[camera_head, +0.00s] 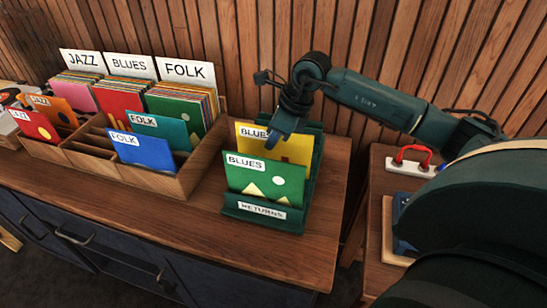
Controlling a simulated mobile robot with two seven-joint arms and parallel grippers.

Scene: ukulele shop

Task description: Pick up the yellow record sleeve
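The yellow record sleeve (293,148) stands in the dark green returns rack (303,178), behind a green sleeve (281,184). Both sleeves have a white "BLUES" label at the top left. The green sleeve hides the lower part of the yellow one. My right gripper (274,141) reaches in from the right and points down at the yellow sleeve's top edge, overlapping it in the picture. I cannot tell whether it touches the sleeve or whether its fingers are open or shut. My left gripper is not in view.
A wooden record crate (186,180) with compartments stands to the left of the rack, holding sleeves under JAZZ, BLUES and FOLK dividers. A slatted wall (255,40) rises behind. The counter front (215,240) is bare. A side table (374,235) with a red-handled item stands right.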

